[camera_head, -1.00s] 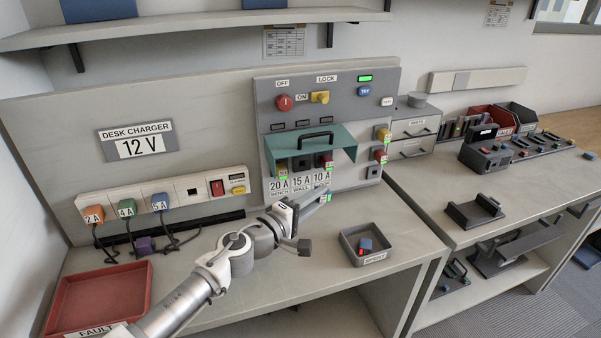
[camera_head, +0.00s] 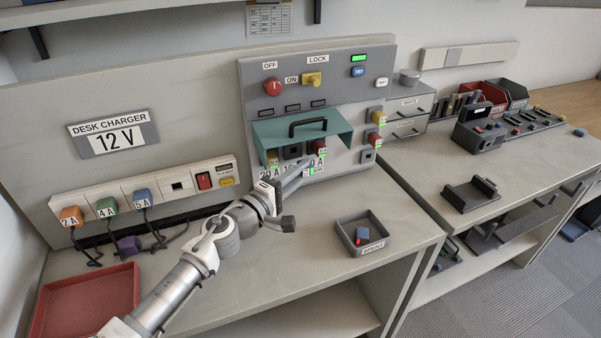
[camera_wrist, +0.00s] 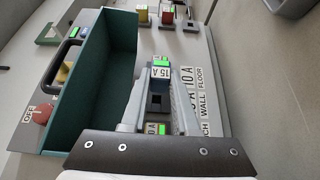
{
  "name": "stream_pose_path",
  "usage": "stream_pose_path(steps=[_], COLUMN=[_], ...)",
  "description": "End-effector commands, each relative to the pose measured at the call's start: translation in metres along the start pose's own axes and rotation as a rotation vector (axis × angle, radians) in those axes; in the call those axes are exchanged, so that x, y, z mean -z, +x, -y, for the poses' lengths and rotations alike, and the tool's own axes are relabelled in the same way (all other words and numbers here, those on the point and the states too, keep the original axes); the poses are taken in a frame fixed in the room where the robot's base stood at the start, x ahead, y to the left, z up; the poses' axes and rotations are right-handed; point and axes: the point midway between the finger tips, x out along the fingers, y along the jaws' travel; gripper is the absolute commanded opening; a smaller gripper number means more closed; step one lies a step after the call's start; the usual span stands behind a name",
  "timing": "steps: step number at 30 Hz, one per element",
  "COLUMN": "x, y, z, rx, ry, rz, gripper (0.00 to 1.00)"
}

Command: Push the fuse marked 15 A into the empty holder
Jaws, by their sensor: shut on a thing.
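My gripper (camera_head: 309,170) is shut on the 15 A fuse (camera_wrist: 160,72), a small block with a green strip and a blue part, held at the fingertips. In the head view the fuse (camera_head: 311,171) hangs in front of the panel's lower labels, a little below the holder row. The empty holder (camera_head: 292,151), a dark square opening, sits under the raised teal cover between a yellow fuse (camera_head: 272,158) and a red fuse (camera_head: 319,147). In the wrist view the opening (camera_wrist: 155,102) shows between my fingers, and the held fuse appears apart from it.
The teal cover (camera_head: 335,143) with its black handle juts out above the holders. A grey spare tray (camera_head: 375,246) with a blue and red piece stands on the bench. A red fault tray (camera_head: 125,275) lies left. More fuses sit on the panel's right side.

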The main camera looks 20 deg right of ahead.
Motion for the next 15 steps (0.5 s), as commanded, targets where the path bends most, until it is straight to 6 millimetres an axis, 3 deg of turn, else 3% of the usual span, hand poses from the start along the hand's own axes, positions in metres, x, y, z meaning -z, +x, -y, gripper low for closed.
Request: stream_pose_path(steps=[15], x=[0.034], y=[0.021], z=[0.000], rx=[0.001], ry=[0.001], rz=[0.002], gripper=[0.00])
